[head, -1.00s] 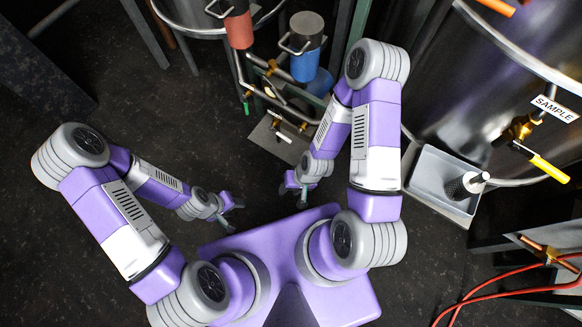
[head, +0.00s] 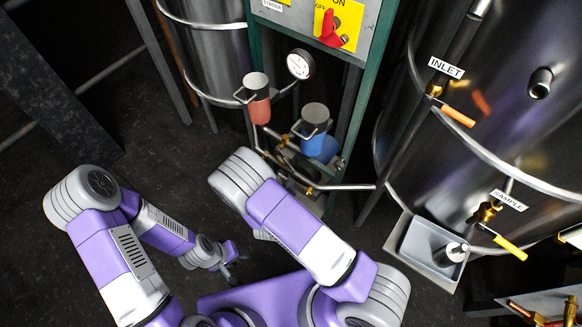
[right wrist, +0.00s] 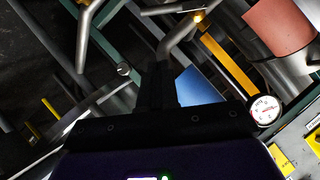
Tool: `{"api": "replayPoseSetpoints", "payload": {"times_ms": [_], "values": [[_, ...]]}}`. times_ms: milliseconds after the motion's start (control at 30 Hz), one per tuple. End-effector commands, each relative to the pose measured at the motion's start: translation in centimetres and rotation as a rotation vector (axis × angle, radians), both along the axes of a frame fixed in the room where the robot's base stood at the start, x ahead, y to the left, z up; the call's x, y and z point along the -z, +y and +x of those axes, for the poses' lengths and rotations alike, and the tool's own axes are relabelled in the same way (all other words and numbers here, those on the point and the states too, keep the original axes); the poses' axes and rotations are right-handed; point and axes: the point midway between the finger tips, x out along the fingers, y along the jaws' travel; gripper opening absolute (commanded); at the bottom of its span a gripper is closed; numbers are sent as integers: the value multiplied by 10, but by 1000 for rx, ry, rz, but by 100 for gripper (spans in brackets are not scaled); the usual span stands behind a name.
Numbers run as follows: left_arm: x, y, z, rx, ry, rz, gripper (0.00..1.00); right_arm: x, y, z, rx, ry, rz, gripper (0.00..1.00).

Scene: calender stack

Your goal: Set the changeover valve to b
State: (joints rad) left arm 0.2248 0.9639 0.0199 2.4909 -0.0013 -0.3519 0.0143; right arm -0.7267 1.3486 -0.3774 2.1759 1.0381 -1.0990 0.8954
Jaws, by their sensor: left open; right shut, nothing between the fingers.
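A duplex unit with a red canister (head: 257,100) and a blue canister (head: 309,143) stands upper centre in the head view, with piping below both. The changeover valve and its letters cannot be picked out clearly among these pipes. The right wrist view shows the red canister (right wrist: 278,25), part of something blue (right wrist: 195,88) and a yellow-orange bar (right wrist: 225,62). My right gripper (right wrist: 160,78) is shut and empty, dark against the pipework; my own arm hides it in the head view. My left gripper (head: 230,273) is open and empty, low over the floor.
A round gauge (head: 299,64) and a red switch (head: 330,28) on a yellow plate sit above the canisters. A steel tank (head: 490,130) with INLET and SAMPLE valves stands right, beside a grey tray (head: 419,246). A pipe (head: 345,187) juts right. Floor at left is mostly clear.

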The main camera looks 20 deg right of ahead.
Motion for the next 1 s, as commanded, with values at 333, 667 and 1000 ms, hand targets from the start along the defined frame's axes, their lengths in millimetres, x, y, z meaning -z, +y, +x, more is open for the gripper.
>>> {"api": "replayPoseSetpoints", "payload": {"times_ms": [333, 667, 1000], "values": [[13, 0, 0, 0, 1, 0, 43, 28, -26, 41, 5, -4, 0, 0], [28, 0, 0, 0, 0, 0, 43, 64, -42, 86, -1, -1, 0, 0], [32, 0, 0, 0, 0, 0, 43, 78, -38, 97, 2, 0, 0, 0]]}}
